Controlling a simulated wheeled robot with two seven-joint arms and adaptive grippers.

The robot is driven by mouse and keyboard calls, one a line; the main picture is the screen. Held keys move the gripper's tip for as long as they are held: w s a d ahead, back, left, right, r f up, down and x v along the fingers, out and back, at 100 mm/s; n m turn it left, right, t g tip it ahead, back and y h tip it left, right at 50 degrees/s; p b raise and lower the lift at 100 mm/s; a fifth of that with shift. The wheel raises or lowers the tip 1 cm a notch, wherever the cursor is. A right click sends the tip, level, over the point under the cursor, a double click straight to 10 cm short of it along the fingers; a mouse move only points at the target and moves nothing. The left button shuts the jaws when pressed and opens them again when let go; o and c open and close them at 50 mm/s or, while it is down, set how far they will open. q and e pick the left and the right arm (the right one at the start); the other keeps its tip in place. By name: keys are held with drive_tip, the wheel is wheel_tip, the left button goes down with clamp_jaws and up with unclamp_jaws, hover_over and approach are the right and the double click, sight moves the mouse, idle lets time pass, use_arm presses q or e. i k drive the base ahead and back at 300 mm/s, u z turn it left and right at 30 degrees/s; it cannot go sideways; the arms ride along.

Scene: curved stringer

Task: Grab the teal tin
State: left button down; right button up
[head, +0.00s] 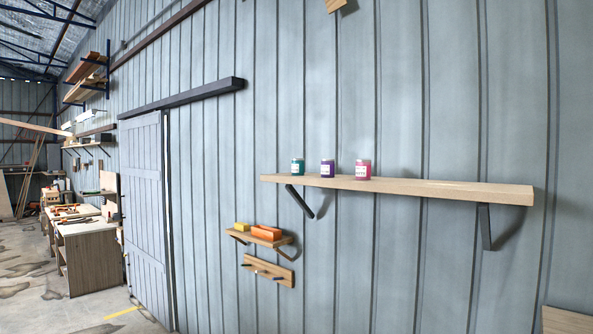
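A small teal tin (297,167) with a pale label stands upright on a long wooden wall shelf (450,189), near the shelf's left end. A purple tin (327,168) stands just to its right, and a pink tin (363,169) stands right of that one. The three tins stand apart from one another. Neither of my grippers shows in the head view.
Dark brackets (300,201) hold the shelf to the corrugated wall. The shelf's right part is bare. Below left, a small shelf (258,238) carries yellow and orange blocks, above a peg rack (268,271). Workbenches (90,229) stand far left.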

sight(298, 164)
drive_tip(key=z, duration=0.6)
drive_tip(key=k, duration=0.2)
drive_tip(key=u, duration=1.75)
drive_tip(key=i, duration=1.8)
drive_tip(key=z, duration=1.1)
drive_tip(key=i, duration=0.7)
drive_tip(key=z, duration=0.85)
